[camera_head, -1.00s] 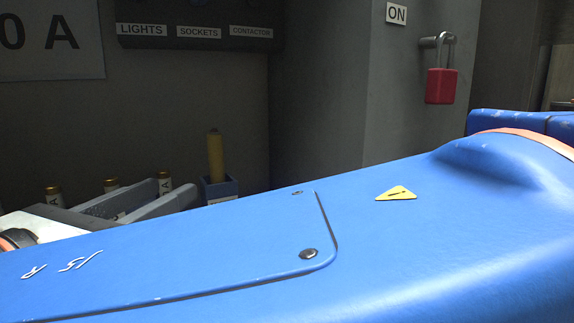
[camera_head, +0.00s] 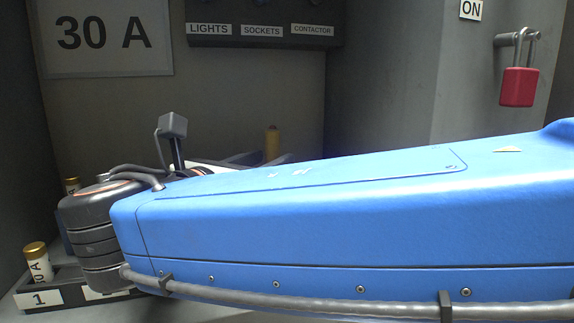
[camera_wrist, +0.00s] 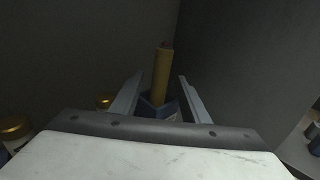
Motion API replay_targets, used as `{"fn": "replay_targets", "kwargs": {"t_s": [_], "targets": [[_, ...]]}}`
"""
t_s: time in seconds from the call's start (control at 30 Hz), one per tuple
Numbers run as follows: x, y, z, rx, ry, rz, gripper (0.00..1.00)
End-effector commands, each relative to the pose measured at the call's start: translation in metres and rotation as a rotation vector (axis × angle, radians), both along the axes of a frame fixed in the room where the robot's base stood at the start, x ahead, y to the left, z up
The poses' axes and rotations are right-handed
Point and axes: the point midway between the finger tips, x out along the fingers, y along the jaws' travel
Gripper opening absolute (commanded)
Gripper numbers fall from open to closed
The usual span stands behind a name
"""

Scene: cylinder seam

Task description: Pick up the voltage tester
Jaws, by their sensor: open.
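The voltage tester appears to be the yellow stick (camera_head: 272,140) standing upright behind my blue arm in the head view. In the wrist view the yellow tester (camera_wrist: 161,78) has a reddish tip and stands in a dark blue holder (camera_wrist: 169,108). My gripper (camera_wrist: 160,77) is open, with one grey finger on each side of the tester in that view. I see a gap on both sides and cannot tell how deep the tester sits between the fingers. In the head view my arm hides the holder and most of my gripper.
A brass-capped fuse (camera_head: 37,262) stands in a numbered rack (camera_head: 40,297) at front left. More brass caps (camera_wrist: 104,101) show left of the tester. A grey wall rises at right, with a red padlock (camera_head: 519,87). A labelled switch panel (camera_head: 262,25) is behind.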

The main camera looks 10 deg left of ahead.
Motion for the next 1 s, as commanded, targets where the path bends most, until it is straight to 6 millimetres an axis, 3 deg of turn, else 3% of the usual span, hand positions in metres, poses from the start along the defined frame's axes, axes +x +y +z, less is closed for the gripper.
{"fn": "replay_targets", "kwargs": {"t_s": [0.2,0.47,0.5,0.67,1.0], "targets": [[0.02,-0.005,0.0,0.0,0.0,-0.002,0.42],[0.022,-0.005,0.0,0.0,0.0,0.0,0.42],[0.022,-0.005,0.0,0.0,0.0,0.0,0.39],[0.022,-0.005,0.0,0.0,0.0,0.0,0.01],[0.022,-0.005,0.003,0.001,0.0,0.0,0.0]]}}
